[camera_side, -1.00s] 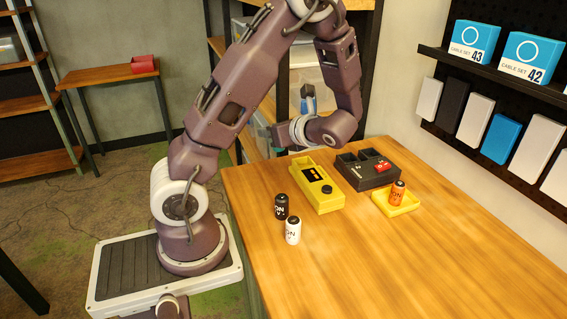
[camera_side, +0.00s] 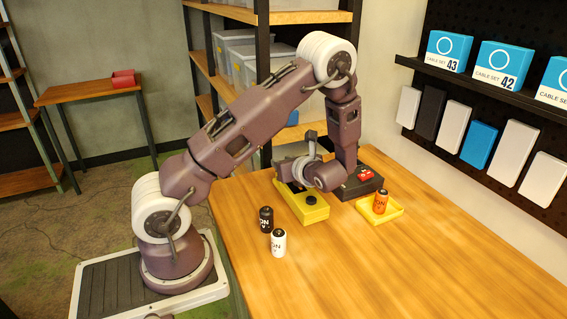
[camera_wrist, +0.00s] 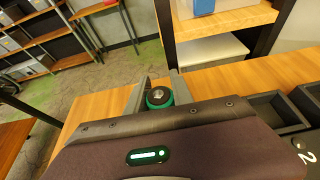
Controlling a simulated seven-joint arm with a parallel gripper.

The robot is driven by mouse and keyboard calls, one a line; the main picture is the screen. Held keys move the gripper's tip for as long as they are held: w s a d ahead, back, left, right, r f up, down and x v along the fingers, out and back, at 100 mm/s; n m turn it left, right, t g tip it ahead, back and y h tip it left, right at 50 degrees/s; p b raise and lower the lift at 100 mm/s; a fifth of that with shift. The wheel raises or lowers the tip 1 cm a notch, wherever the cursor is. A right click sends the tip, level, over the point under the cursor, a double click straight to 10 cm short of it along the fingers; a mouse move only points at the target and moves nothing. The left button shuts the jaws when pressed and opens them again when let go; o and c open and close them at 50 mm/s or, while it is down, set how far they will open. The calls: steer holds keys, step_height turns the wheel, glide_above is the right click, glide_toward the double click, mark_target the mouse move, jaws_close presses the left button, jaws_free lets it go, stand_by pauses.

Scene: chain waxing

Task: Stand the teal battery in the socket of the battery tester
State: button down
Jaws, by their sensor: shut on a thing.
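The teal battery (camera_wrist: 158,103) shows end-on in the wrist view, a teal rim around a dark top with a metal terminal. My gripper (camera_wrist: 156,92) is shut on it, one finger on each side. In the side view the battery and my fingertips are hidden by my wrist, which is over the back of the yellow battery tester (camera_side: 312,212). The tester has a black knob at its near end, and its socket is hidden. I cannot tell whether the battery touches the tester.
A dark compartmented box (camera_side: 368,187) with a red label stands behind right of the tester. An orange battery (camera_side: 381,202) stands in a yellow tray (camera_side: 395,211). A black battery (camera_side: 266,219) and a white battery (camera_side: 278,243) stand front left. The table's right front is clear.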

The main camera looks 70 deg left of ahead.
steer(key=shift+f, duration=0.1)
steer(key=c, duration=1.1)
jaws_free()
